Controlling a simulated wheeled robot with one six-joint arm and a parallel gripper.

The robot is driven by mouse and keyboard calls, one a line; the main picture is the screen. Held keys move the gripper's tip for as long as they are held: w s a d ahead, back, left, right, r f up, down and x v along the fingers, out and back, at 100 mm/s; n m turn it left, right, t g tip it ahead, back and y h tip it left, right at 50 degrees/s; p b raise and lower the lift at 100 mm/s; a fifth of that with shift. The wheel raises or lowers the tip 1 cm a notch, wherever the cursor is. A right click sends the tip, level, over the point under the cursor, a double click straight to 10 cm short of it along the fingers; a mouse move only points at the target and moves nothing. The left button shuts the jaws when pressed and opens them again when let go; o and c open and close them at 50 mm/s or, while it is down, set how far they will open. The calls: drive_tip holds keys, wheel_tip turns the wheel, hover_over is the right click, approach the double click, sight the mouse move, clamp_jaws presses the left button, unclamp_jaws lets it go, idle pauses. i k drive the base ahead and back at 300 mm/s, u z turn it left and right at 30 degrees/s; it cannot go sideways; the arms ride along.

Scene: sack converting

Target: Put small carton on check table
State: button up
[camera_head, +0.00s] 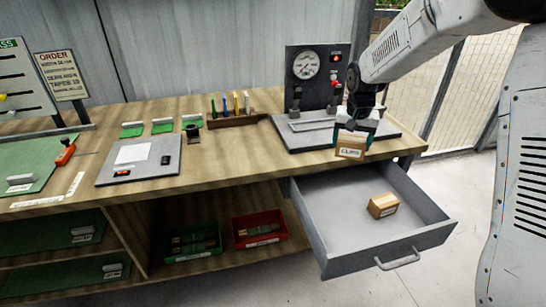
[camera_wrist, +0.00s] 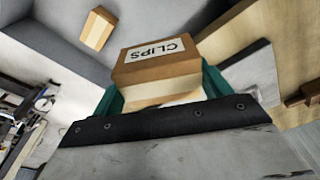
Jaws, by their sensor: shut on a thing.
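My gripper (camera_head: 354,135) is shut on a small brown carton (camera_head: 350,151) with a white label. In the wrist view the carton (camera_wrist: 155,68) sits between the teal fingers of the gripper (camera_wrist: 163,88), and its label reads CLIPS. In the head view the held carton is in front of the bench's right edge, above the back of the open drawer. A second small carton (camera_head: 382,205) lies inside the drawer (camera_head: 335,215); it also shows in the wrist view (camera_wrist: 98,29). No surface is marked as the check table; the wooden bench top (camera_head: 235,160) is in view.
A grey gauge stand (camera_head: 304,70) with a flat base (camera_head: 300,140) stands at the bench's right end. A grey board (camera_head: 138,172), a pen rack (camera_head: 238,121) and green pads lie further left. Red (camera_head: 262,240) and green bins are on the shelf below.

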sight(233, 156)
drive_tip(key=u, duration=0.05)
drive_tip(key=k, duration=0.95)
drive_tip(key=u, duration=1.65)
drive_tip(key=i, duration=1.8)
drive_tip(key=z, duration=1.75)
